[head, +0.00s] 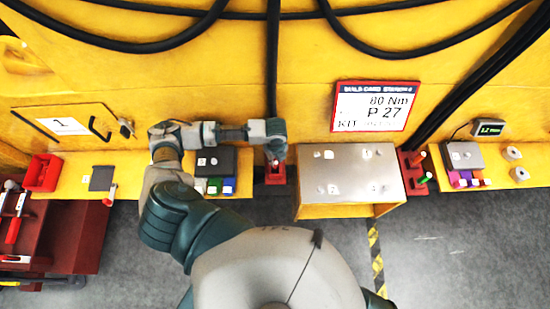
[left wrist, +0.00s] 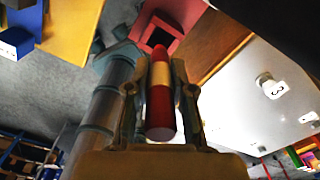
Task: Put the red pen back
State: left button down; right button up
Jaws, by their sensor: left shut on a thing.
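My left gripper (head: 276,154) is shut on the red pen (left wrist: 159,106), which is red with a cream band. In the left wrist view the pen lies between the two fingers (left wrist: 160,78) and points away from the camera. A red square holder with a dark opening (left wrist: 172,32) is just beyond the pen's far end. In the head view the holder (head: 275,178) sits just below the gripper, and the pen is mostly hidden. I cannot tell whether the tip is inside the opening. My right gripper is not in view.
A metal-topped table (head: 335,176) with several white numbered pieces stands right of the holder. Another red holder (head: 418,187) with pens is beyond it. A dark grey box (head: 228,160) and coloured blocks (head: 214,186) stand left of the gripper. The yellow wall rises behind.

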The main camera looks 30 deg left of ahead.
pick_arm(q)
jog(key=shift+f, duration=0.2)
jog(key=shift+f+b, duration=0.95)
jog(key=shift+f, duration=1.75)
jog(key=shift+f, duration=0.2)
jog(key=shift+f, duration=0.2)
jog(key=c, duration=0.9)
grip_release()
